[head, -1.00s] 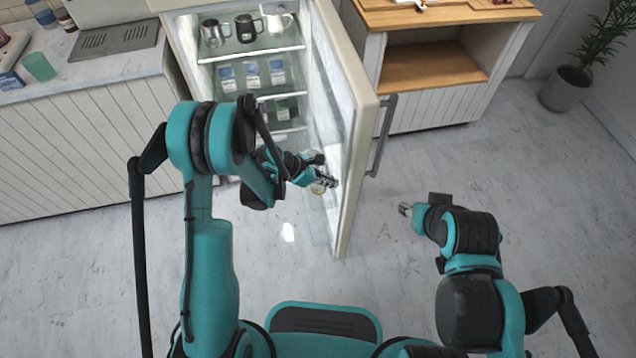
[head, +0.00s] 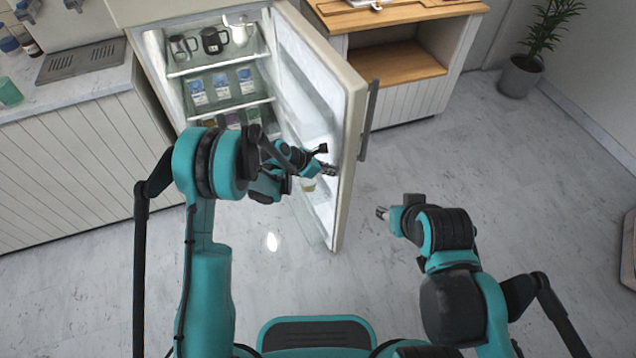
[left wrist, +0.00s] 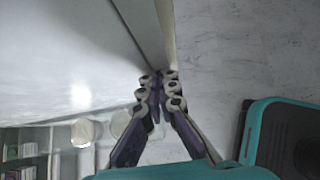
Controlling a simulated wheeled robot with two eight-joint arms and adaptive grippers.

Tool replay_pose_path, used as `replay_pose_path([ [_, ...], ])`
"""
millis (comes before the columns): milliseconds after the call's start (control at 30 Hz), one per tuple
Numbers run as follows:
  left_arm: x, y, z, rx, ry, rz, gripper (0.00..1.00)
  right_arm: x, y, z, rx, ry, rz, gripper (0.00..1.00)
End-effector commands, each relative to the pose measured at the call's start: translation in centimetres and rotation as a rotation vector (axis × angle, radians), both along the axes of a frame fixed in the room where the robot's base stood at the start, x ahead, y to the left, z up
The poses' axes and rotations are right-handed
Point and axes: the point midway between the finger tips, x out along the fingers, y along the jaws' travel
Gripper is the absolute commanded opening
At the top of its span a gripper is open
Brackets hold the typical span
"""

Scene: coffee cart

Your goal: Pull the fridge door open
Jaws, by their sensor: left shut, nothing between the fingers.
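The fridge (head: 150,58) stands open at the upper left in the head view, its lit shelves showing. Its door (head: 353,125) is swung out toward me, with a grey handle (head: 370,120) on its outer right face. My left gripper (head: 331,170) is shut and empty at the inner side of the door, near its free edge. In the left wrist view the shut fingertips (left wrist: 160,78) lie close to the door's inner face (left wrist: 70,65); I cannot tell whether they touch. My right gripper (head: 381,212) is outside the door, to its right, above the floor, too small to tell its jaws.
Jugs (head: 212,41) and several cartons (head: 221,86) stand on the fridge shelves. A wooden-topped cabinet (head: 400,65) is behind the door on the right. A counter (head: 75,90) is on the left. Floor on the right is clear up to a potted plant (head: 521,75).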

Motion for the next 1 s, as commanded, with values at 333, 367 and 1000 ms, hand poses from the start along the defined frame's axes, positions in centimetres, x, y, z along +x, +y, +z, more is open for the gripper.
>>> replay_pose_path([
  [333, 3.1, -7.2, -0.1, 0.0, -0.001, 0.001, 0.0, 0.1, 0.0, -0.4, 0.0, -0.001, 0.0, 0.4],
  [367, 3.3, -7.7, -0.1, 0.0, -0.001, 0.001, 0.0, 0.1, 0.0, -0.4, 0.0, -0.001, 0.0, 0.4],
  [1000, 4.0, -8.7, 0.0, -0.001, 0.0, 0.004, 0.0, 0.1, 0.0, -0.6, 0.0, -0.001, 0.0, 0.4],
])
